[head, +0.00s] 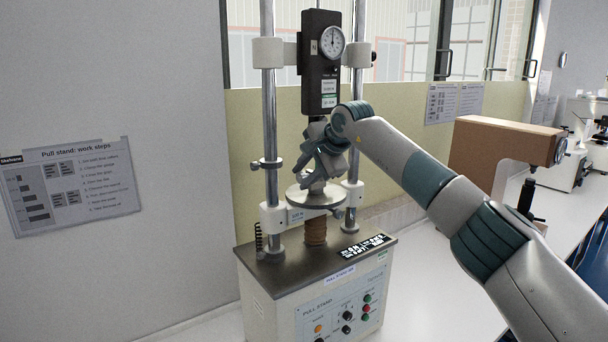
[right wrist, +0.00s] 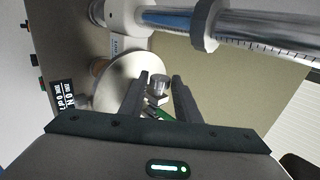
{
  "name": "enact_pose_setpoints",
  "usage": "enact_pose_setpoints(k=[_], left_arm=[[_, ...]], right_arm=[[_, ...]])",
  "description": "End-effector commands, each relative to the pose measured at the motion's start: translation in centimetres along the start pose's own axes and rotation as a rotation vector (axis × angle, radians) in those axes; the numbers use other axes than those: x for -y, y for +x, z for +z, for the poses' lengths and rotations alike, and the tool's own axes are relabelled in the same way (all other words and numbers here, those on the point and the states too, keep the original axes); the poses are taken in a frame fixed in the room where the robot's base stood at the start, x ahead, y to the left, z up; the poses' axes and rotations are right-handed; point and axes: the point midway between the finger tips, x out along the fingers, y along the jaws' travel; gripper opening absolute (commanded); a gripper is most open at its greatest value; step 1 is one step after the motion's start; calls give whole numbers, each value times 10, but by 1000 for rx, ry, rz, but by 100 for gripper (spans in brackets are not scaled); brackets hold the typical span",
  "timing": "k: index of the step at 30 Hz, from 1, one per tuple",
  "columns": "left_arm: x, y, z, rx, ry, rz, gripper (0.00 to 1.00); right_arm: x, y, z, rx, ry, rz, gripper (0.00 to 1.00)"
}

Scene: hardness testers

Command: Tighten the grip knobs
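The pull stand (head: 318,283) has two steel columns and a black dial gauge (head: 322,62) hanging between them. My right gripper (head: 318,172) reaches in from the right between the columns, under the gauge and above the round metal plate (head: 315,198). In the right wrist view its two dark fingers (right wrist: 162,80) are apart. A short silver cylinder (right wrist: 158,82), which looks like a grip knob, shows between the fingertips; I cannot tell if they touch it. A green part (right wrist: 162,115) shows behind the fingers. In the head view my gripper hides the grip area. My left gripper is out of view.
The columns stand close on both sides of my right gripper, with a collar (head: 266,164) on the left column. A brown-topped instrument (head: 503,148) stands to the right. White bench (head: 440,285) is clear in front of it. A work-steps sheet (head: 70,185) hangs on the wall.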

Motion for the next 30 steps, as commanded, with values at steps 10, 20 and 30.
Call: enact_pose_setpoints(k=[10, 20, 30], left_arm=[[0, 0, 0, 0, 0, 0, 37], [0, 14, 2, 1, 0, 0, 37], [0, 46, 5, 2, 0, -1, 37]], right_arm=[[0, 0, 0, 0, 0, 0, 43], [-1, -19, -1, -1, -1, -3, 43], [-2, -80, -1, -2, -2, -5, 43]])
